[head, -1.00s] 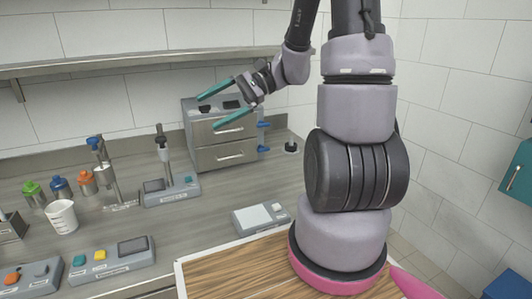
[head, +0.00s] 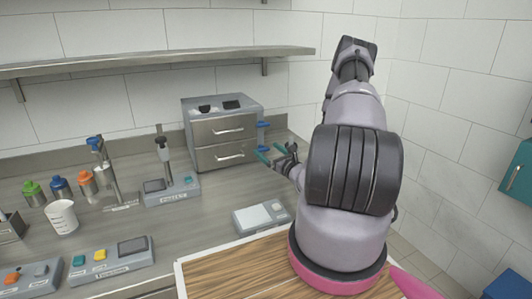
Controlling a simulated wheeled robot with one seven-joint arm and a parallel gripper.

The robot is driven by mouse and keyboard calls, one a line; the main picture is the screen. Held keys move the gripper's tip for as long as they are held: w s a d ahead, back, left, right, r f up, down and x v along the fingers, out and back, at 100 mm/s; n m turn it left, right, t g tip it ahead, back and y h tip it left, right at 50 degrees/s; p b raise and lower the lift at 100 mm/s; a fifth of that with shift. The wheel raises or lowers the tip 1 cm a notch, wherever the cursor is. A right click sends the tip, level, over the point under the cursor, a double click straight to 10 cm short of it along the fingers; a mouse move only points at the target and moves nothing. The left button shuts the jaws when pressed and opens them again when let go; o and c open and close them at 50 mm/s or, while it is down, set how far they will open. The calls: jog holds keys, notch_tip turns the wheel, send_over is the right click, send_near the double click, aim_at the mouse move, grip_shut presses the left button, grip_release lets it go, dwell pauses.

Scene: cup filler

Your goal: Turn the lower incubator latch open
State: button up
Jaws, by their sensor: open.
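The incubator (head: 221,118) is a grey box with two metal drawers stacked at the back of the counter. Its upper blue latch (head: 264,125) and lower blue latch (head: 263,148) stick out from its right side. My gripper (head: 269,152) has teal fingers, is open, and is at the height of the lower latch. The fingertips are close beside that latch, and I cannot tell whether they touch it or surround it. My arm hides the counter right of the gripper.
A grey scale-like device (head: 262,216) sits on the counter in front of the incubator. A stand device (head: 172,190) is to its left. A shelf (head: 150,62) runs along the wall above.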

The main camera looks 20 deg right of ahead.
aim_at(265, 150)
jog(key=d+f+m+h, duration=0.1)
jog(key=s+d+f+h, duration=0.1)
jog(key=f, duration=0.1)
jog(key=d+f+m+h, duration=0.1)
jog(key=f, duration=0.1)
jog(key=shift+s+m+g+h, duration=0.25)
jog(key=shift+m+g+h, duration=0.05)
jog(key=shift+w+f, duration=0.1)
jog(key=w, duration=1)
jog(key=shift+w, duration=0.25)
jog(key=c, duration=1.3)
